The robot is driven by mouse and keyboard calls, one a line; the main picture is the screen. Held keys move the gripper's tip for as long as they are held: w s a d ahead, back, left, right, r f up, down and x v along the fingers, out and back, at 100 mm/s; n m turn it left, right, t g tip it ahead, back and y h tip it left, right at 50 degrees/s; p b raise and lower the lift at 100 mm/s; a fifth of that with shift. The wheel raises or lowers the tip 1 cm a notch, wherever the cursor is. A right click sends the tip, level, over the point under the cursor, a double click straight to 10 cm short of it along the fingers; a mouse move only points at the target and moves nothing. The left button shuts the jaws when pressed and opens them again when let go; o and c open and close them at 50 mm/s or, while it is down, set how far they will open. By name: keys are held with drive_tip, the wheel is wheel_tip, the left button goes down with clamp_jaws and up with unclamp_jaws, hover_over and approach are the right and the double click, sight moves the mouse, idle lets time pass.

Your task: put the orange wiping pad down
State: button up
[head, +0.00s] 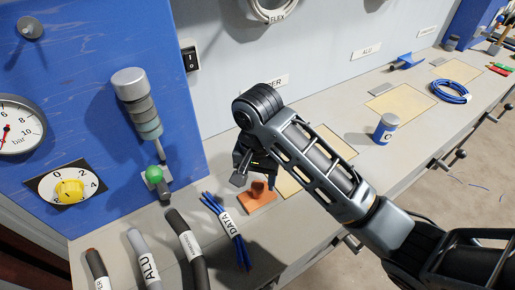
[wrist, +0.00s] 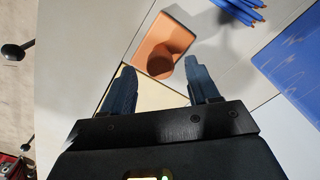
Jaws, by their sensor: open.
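The orange wiping pad (head: 257,197) lies on the grey bench top, with its round knob facing up. It shows in the wrist view (wrist: 152,39) just beyond my fingertips, partly over the corner of a pale yellow square. My gripper (head: 242,168) is above and just behind the pad in the head view. In the wrist view my gripper (wrist: 158,82) has its two dark fingers spread wide, with nothing between the tips. The pad's knob (wrist: 160,67) appears just ahead of the gap; I cannot tell the exact height between them.
A bundle of blue DATA cables (head: 228,231) lies close left of the pad. Thicker labelled cables, including ALU (head: 145,259), lie further left. A blue panel (head: 95,120) with gauge, knob and lever stands behind. A labelled can (head: 386,129) and blue coil (head: 451,92) are to the right.

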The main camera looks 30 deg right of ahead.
sight(258, 184)
wheel_tip(258, 184, up, 4)
drive_tip(key=shift+d+f+p, duration=0.15)
drive_tip(key=shift+f+p, duration=0.05)
drive_tip(key=shift+p, duration=0.4)
drive_tip(key=shift+w+r+b, duration=0.15)
drive_tip(key=shift+r+b, duration=0.25)
drive_tip(key=shift+r, duration=1.6)
drive_tip(key=shift+s, duration=0.25)
